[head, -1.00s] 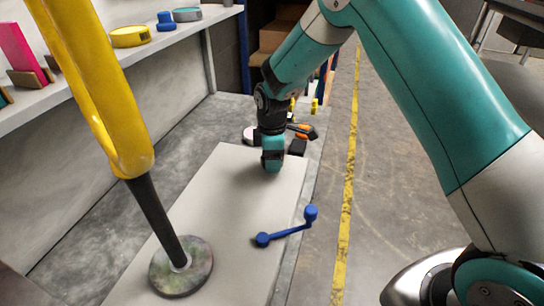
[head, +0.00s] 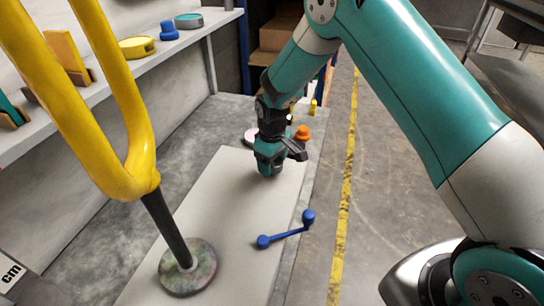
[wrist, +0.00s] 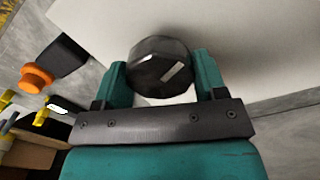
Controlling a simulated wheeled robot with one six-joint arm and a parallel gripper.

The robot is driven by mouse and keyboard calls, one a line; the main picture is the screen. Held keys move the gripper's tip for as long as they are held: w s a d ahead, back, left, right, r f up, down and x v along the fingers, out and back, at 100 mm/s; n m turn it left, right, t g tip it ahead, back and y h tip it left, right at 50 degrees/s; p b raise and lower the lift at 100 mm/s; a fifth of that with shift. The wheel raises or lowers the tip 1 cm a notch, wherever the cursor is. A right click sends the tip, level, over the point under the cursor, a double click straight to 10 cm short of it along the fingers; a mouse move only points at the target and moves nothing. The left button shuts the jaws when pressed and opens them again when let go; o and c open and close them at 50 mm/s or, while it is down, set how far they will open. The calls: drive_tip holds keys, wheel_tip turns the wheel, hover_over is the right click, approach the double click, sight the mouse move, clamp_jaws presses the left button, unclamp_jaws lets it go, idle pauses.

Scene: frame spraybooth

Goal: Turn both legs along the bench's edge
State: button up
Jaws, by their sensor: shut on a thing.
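My gripper (head: 268,172) points down at the far part of the pale board on the bench. A blue crank-shaped piece (head: 287,235) with a round knob at each end lies nearer, on the pale board. It lies crosswise, its right knob close to the bench's edge (head: 294,245). Which pieces are the legs is unclear.
A yellow fork-shaped frame (head: 130,178) on a dark post with a round foot (head: 188,270) stands on the left. An orange piece (head: 302,133) lies beyond my gripper. A shelf (head: 110,85) runs along the left.

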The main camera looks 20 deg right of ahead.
drive_tip(key=m+p, duration=0.1)
drive_tip(key=m, duration=0.4)
drive_tip(key=shift+p, duration=0.35)
idle(0.4)
drive_tip(key=o, duration=0.9)
wheel_tip(320, 180, up, 18)
drive_tip(key=shift+f+p, duration=0.25)
drive_tip(key=shift+p, duration=0.5)
